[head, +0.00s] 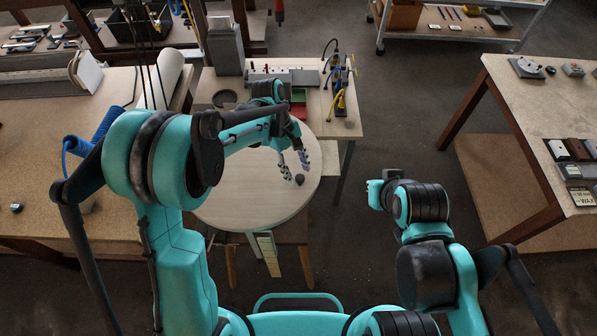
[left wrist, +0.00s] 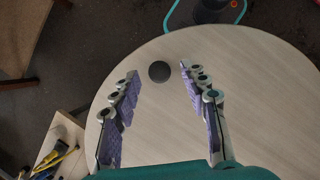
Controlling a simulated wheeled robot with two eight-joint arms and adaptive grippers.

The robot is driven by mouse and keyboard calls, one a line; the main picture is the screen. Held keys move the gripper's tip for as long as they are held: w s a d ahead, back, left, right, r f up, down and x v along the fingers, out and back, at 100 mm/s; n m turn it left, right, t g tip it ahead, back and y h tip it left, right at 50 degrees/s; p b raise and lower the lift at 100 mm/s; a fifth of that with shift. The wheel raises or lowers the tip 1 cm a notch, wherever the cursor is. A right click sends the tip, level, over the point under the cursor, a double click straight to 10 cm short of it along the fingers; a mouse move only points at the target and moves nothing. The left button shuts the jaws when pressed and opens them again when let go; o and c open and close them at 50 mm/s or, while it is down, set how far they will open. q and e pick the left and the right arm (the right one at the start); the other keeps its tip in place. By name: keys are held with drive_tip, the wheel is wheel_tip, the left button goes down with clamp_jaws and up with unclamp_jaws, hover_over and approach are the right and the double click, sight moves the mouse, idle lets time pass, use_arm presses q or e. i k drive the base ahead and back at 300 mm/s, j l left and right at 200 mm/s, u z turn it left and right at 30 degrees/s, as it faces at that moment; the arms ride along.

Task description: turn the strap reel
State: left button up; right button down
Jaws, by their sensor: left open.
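A large round pale wooden disc (head: 245,205), which looks like the strap reel, lies flat at the front of the middle bench; it also fills much of the left wrist view (left wrist: 255,95). A small dark round knob (head: 300,178) stands near its edge, and it also shows in the left wrist view (left wrist: 159,72). My left gripper (head: 294,167) is open over the disc, fingers pointing down towards the knob. In the left wrist view the knob appears between the fingertips (left wrist: 158,78), with a gap on both sides. I cannot tell its height relative to the tips. My right gripper's fingers do not show.
Behind the disc, the bench holds a grey box (head: 225,45), a dark ring (head: 225,98) and yellow-handled tools (head: 340,102). A pale strip (head: 267,252) hangs at the disc's front edge. Benches stand left and right, with bare floor right of the disc.

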sight(252, 194)
drive_tip(key=j+z, duration=0.4)
drive_tip(key=k+j+z, duration=0.15)
drive_tip(key=j+z, duration=0.2)
drive_tip(key=k+j+z, duration=0.2)
drive_tip(key=j+z, duration=0.2)
drive_tip(key=k+j+z, duration=0.2)
drive_tip(key=j+z, duration=0.2)
drive_tip(key=k+j+z, duration=0.1)
drive_tip(key=j+z, duration=0.3)
